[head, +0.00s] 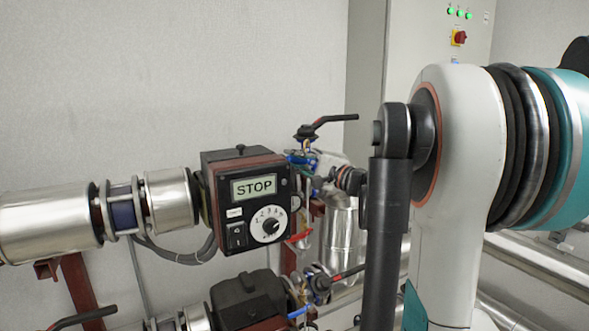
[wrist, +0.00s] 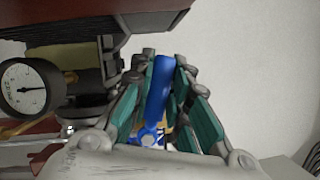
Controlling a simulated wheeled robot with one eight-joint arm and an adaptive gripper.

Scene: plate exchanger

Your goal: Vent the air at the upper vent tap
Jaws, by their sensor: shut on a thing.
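The blue lever of the upper vent tap (wrist: 158,88) stands between the two teal-padded fingers of my gripper (wrist: 163,80) in the wrist view. The fingers are shut on it, one on each side. The tap's body below the lever is mostly hidden by my gripper. In the head view, a small blue part (head: 297,158) shows just right of the pump control box, below a black lever valve. My gripper reaches in there from the right, largely hidden behind my own arm.
The control box (head: 254,188) reads STOP and sits close to my gripper. A black-handled valve (head: 328,122) rises just above. A round gauge (wrist: 32,88) is at the left in the wrist view. A lower pump (head: 247,300) and pipework lie below. The wall side above is clear.

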